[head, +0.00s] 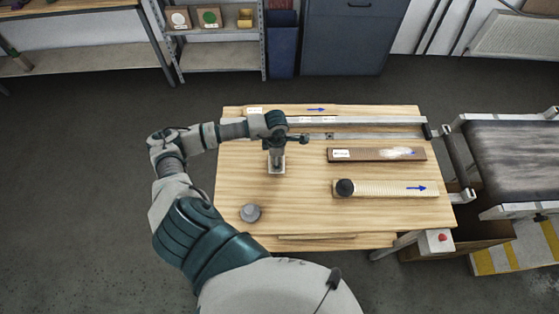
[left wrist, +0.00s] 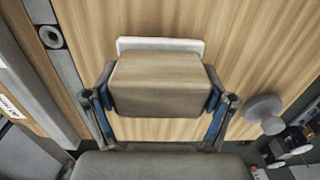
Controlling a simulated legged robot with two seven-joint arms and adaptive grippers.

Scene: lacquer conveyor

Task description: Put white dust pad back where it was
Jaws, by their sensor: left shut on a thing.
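My left gripper (head: 277,145) points down over the left-middle of the wooden table. It is shut on the white dust pad (head: 276,169), whose pale edge shows below the fingers. In the left wrist view the gripper (left wrist: 158,92) has one finger on each side of the pad's tan block, and the white pad (left wrist: 160,44) shows along the far edge. I cannot tell whether the pad touches the table. A brown board (head: 372,155) with a label and white dust lies to the right. My right gripper is not in view.
The wooden table (head: 235,180) also holds a metal rail (head: 370,136), a pale strip (head: 390,188) with a black knob (head: 345,187), and a grey round piece (head: 250,213). A conveyor (head: 515,155) stands right, with a red-button box (head: 438,240) nearby. The table's left-middle is mostly clear.

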